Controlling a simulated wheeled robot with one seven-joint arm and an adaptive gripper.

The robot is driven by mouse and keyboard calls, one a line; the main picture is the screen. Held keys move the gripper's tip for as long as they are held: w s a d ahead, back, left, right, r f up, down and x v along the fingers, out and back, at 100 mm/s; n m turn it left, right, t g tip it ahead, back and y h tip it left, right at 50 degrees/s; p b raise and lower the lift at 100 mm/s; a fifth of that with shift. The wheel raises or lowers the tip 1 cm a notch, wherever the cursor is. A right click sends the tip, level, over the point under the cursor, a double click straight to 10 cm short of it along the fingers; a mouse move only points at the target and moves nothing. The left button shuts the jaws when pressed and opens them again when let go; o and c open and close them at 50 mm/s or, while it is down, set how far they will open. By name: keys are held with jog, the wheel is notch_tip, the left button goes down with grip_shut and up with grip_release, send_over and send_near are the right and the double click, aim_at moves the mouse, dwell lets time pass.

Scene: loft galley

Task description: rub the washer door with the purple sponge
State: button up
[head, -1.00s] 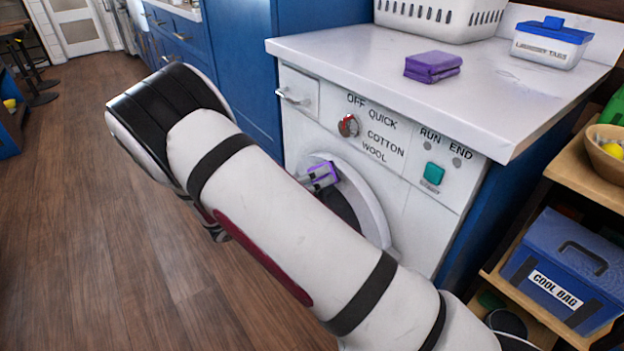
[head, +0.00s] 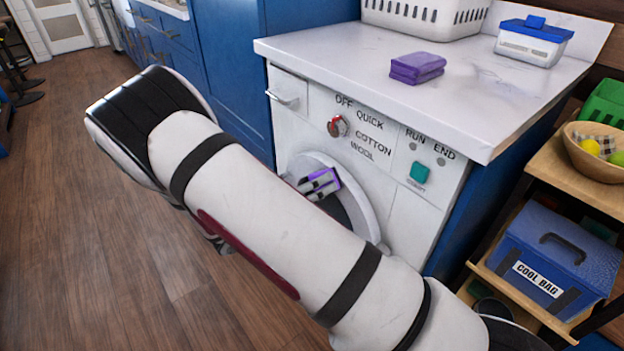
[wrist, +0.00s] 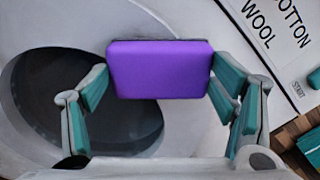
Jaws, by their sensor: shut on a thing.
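The purple sponge (wrist: 158,66) is between the fingers of my gripper (wrist: 160,80), which is shut on it. In the wrist view the sponge is in front of the round washer door (wrist: 178,130), over its pale rim and dark glass. In the head view the sponge (head: 333,178) and part of my gripper (head: 318,185) show at the upper part of the door (head: 366,216). My arm hides the lower left of the door. I cannot tell whether the sponge touches the door.
Another purple block (head: 417,68) lies on the white worktop (head: 350,60), with a white basket (head: 425,15) and a blue-lidded box (head: 533,42) behind. A shelf with a blue cool bag (head: 555,255) stands at right.

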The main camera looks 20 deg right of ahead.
jog(key=shift+s+d+p, duration=0.25)
jog(key=shift+s+p, duration=0.15)
jog(key=shift+s, duration=0.25)
jog(key=shift+s+d+p, duration=0.25)
jog(key=shift+s+p, duration=0.1)
jog(key=shift+s, duration=0.25)
jog(key=shift+s+d+p, duration=0.25)
jog(key=shift+s+p, duration=0.15)
jog(key=shift+s, duration=0.25)
jog(key=w+a+b, duration=0.1)
jog(key=w+a, duration=0.1)
jog(key=w, duration=0.5)
jog(key=shift+w+a, duration=0.3)
jog(key=shift+w, duration=0.05)
jog(key=v, duration=0.6)
jog(key=shift+v, duration=1.5)
